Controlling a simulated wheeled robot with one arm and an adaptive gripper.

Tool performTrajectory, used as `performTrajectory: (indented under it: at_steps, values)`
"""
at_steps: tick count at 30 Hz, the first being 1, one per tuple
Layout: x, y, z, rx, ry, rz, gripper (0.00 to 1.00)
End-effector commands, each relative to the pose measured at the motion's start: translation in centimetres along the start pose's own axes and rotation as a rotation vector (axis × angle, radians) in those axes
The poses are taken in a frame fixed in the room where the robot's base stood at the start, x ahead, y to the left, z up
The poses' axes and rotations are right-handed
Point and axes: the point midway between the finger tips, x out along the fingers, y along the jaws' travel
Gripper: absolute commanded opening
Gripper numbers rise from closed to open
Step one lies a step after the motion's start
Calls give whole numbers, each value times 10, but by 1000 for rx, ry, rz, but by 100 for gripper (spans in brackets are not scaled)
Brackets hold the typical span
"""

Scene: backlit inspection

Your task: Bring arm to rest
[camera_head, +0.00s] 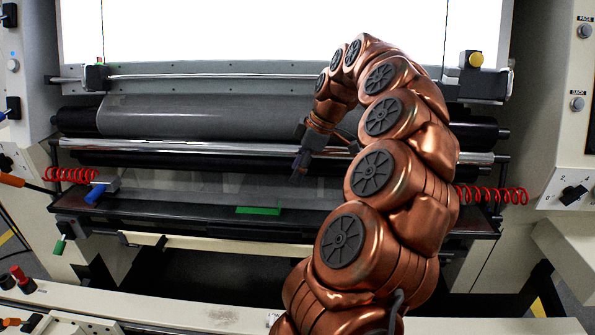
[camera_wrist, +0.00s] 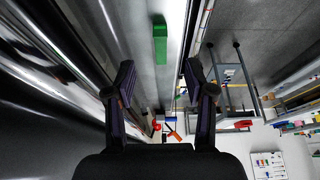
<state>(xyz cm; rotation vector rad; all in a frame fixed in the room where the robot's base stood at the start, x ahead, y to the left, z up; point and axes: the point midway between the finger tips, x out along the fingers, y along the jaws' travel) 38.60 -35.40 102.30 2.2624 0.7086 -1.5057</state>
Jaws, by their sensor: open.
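My copper-coloured arm rises from the bottom of the head view and bends over to the left. My gripper (camera_head: 298,172) hangs in front of the rollers, above the dark shelf (camera_head: 155,207). In the wrist view my gripper (camera_wrist: 158,85) shows two dark fingers spread apart, with nothing between them. A green block (camera_head: 258,210) lies on the shelf, to the left of and below the gripper in the head view. The green block also shows beyond the fingertips in the wrist view (camera_wrist: 160,45), apart from them. My arm hides part of the machine's right side.
Metal rollers (camera_head: 200,148) and a bright backlit panel (camera_head: 250,28) stand behind the arm. Red coiled hoses (camera_head: 492,195) hang at both sides. A blue-handled tool (camera_head: 95,193) lies at the shelf's left. A pale rail (camera_head: 190,312) crosses the front. Open space shows left of the arm.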

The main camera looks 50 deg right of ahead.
Motion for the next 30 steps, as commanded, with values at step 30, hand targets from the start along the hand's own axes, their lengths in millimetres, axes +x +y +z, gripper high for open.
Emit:
performTrajectory:
  at_steps: [30]
  values:
    - [13, -150, -127, 30, -132, -102, 54]
